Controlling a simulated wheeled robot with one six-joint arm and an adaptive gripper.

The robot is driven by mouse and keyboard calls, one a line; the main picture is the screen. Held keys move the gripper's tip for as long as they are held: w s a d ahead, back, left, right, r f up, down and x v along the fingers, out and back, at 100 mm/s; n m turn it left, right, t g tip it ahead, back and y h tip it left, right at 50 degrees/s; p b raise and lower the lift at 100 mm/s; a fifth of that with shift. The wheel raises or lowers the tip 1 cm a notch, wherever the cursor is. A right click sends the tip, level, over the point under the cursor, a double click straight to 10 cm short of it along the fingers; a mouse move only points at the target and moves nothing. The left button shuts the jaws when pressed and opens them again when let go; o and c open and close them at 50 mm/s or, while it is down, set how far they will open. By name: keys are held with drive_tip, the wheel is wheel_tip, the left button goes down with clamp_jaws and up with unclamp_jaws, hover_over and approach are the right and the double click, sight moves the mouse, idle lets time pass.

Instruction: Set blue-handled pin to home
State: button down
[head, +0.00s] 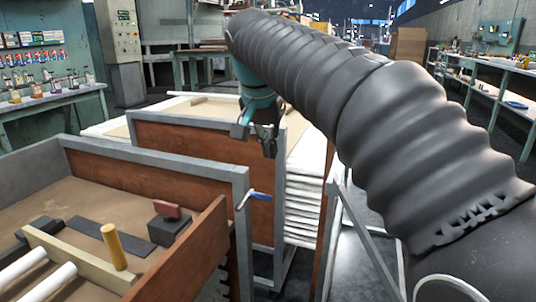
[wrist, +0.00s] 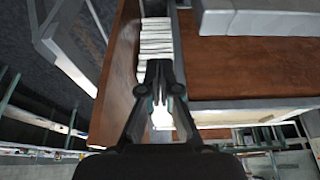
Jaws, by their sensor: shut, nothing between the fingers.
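The blue-handled pin (head: 259,196) shows in the head view, at the corner of a grey metal frame post beside the wooden tray. Its handle sticks out to the right, roughly level, and its shaft is mostly hidden at the post. My gripper (head: 257,143) hangs above and beyond the pin in the picture, apart from it, in front of a brown wooden panel. In the wrist view my gripper (wrist: 160,72) has its fingertips together and holds nothing. I cannot make out the pin in the wrist view.
The wooden tray (head: 205,238) at left holds a yellow peg (head: 112,247), a dark block with a red top (head: 168,225) and white rods. Grey metal frames (head: 242,182) border the carts.

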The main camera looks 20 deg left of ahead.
sight(259, 196)
wheel_tip(259, 196, down, 8)
drive_tip(key=s+b, duration=0.1)
drive_tip(key=shift+s+b, duration=0.15)
drive_tip(key=shift+b, duration=0.2)
idle(0.3)
drive_tip(key=shift+s+a+f, duration=0.1)
drive_tip(key=shift+s+a, duration=0.05)
drive_tip(key=shift+s, duration=1.1)
drive_tip(key=shift+s+a, duration=0.1)
drive_tip(key=shift+s, duration=1.15)
